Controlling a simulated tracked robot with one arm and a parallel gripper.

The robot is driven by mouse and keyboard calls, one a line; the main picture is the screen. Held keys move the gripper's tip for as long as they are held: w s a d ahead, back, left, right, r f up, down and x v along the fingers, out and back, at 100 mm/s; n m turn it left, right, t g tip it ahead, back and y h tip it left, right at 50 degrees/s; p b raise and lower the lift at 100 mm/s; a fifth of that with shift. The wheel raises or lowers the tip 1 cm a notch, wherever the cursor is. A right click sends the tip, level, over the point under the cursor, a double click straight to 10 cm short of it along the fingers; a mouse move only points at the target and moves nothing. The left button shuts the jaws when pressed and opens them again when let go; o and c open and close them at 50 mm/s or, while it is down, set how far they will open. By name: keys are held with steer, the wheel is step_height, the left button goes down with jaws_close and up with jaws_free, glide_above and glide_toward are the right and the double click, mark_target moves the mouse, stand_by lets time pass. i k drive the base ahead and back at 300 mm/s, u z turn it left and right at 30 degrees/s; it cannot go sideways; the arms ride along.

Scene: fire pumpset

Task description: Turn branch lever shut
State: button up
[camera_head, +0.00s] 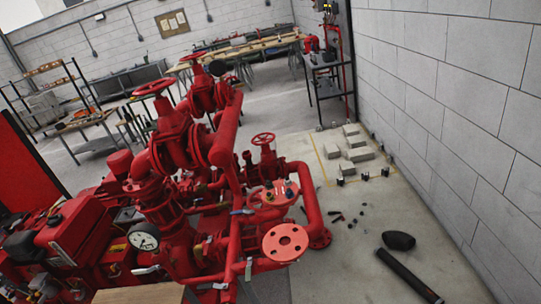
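The red fire pumpset (190,190) fills the left and middle of the view, with pipes, flanges and valves. Several small light-coloured levers show on it: one by the upright pipe (243,211), one lower on that pipe (248,269), one near the bottom edge (213,286) and one below the gauge (146,270). I cannot tell which is the branch lever, or whether it stands open or shut. My gripper is not in view, and nothing is seen touching a lever.
Red handwheels (153,88) top the valves; a round gauge (144,236) faces me. A round flange (285,242) projects in front. A black rod (408,275) and black rounded piece (398,240) lie at right, with grey blocks (356,148) behind. A block wall (470,110) bounds the right.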

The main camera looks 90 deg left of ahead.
mark_target(239, 211)
steer(key=u, duration=2.45)
